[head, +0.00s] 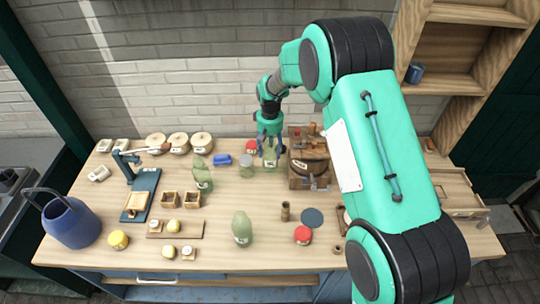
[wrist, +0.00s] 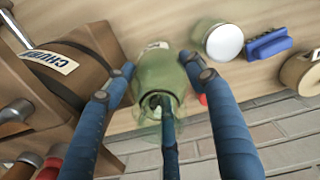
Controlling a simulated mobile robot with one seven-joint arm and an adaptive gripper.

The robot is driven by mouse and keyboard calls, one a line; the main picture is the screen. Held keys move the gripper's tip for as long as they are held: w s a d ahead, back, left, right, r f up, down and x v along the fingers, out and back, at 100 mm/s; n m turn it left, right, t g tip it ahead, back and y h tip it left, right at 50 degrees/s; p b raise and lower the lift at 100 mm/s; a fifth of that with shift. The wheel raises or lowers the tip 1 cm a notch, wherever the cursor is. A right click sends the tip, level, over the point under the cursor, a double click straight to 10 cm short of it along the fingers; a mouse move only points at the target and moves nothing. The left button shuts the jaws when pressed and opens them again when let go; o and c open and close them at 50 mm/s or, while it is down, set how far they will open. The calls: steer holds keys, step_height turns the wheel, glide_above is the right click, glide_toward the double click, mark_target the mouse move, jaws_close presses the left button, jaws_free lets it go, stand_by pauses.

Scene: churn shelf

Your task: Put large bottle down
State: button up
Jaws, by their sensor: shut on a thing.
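A green bottle (wrist: 160,72) with a pale label is between the blue fingers of my gripper (wrist: 157,66) in the wrist view. The fingers are shut around its upper part, and its open neck faces the camera. In the head view my gripper (head: 269,143) points down at the back of the table, with the held bottle (head: 270,162) below it, partly hidden by the fingers. The bottle looks upright. I cannot tell whether its base touches the tabletop. Two other green bottles stand on the table, one at left of centre (head: 203,179) and one near the front (head: 242,229).
A wooden churn box (head: 304,180) stands close to the right of the held bottle. A glass jar (head: 246,168) and a blue brush (head: 221,160) are to its left. A red-lidded jar (head: 251,147) is close behind. The tabletop (head: 262,200) in front is clear.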

steer(key=shift+f, duration=1.85)
steer(key=o, duration=1.4)
steer(key=shift+o, duration=0.2)
step_height(320, 180, up, 12)
steer(key=shift+r, duration=0.1)
